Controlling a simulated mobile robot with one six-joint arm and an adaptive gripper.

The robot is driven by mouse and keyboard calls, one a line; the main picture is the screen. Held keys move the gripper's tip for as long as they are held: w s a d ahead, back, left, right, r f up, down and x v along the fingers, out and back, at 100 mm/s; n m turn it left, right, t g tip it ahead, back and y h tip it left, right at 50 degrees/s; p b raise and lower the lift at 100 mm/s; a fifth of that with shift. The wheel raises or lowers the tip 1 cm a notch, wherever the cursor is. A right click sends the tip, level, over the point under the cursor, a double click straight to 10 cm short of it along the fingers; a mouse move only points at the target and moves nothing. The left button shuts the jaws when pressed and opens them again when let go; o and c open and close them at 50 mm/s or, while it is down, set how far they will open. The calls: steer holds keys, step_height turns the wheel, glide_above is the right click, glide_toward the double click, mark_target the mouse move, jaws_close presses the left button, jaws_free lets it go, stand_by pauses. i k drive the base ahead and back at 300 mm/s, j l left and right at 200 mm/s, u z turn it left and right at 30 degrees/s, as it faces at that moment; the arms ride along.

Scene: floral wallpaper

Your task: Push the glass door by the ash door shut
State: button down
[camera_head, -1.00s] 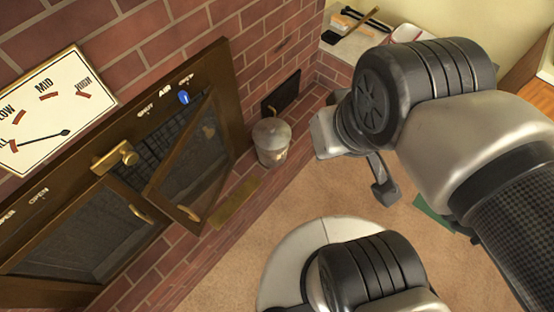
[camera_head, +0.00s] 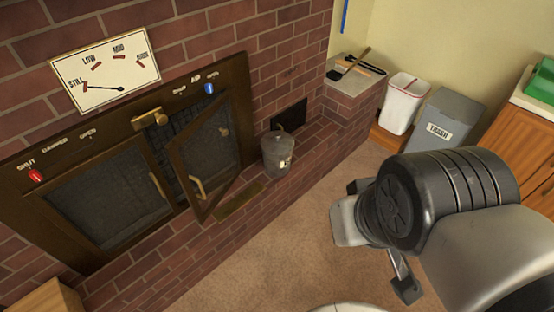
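The right-hand glass door (camera_head: 207,157) stands ajar in the dark brown stove frame, swung outward, with its brass handle (camera_head: 198,188) toward the lower left. The small black ash door (camera_head: 288,118) is in the brick wall to its right and looks shut. The left-hand glass door (camera_head: 100,195) looks shut. My gripper (camera_head: 378,238) is over the carpet, well to the right of the glass door and apart from it. Its fingers look spread and empty, though my wrist hides part of it.
A metal ash bucket (camera_head: 278,153) stands on the brick ledge between the ajar door and the ash door. A brass plate (camera_head: 240,202) lies below the door. A white bin (camera_head: 403,103) and grey trash bin (camera_head: 444,118) stand at the back. Carpet before the ledge is clear.

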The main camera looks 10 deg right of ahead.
mark_target(230, 95)
steer(key=i+j+z, duration=0.15)
steer(key=j, duration=0.2)
steer(key=i+j+z, duration=0.15)
steer(key=j, duration=0.2)
steer(key=i+j+z, duration=0.15)
steer(key=j, duration=0.25)
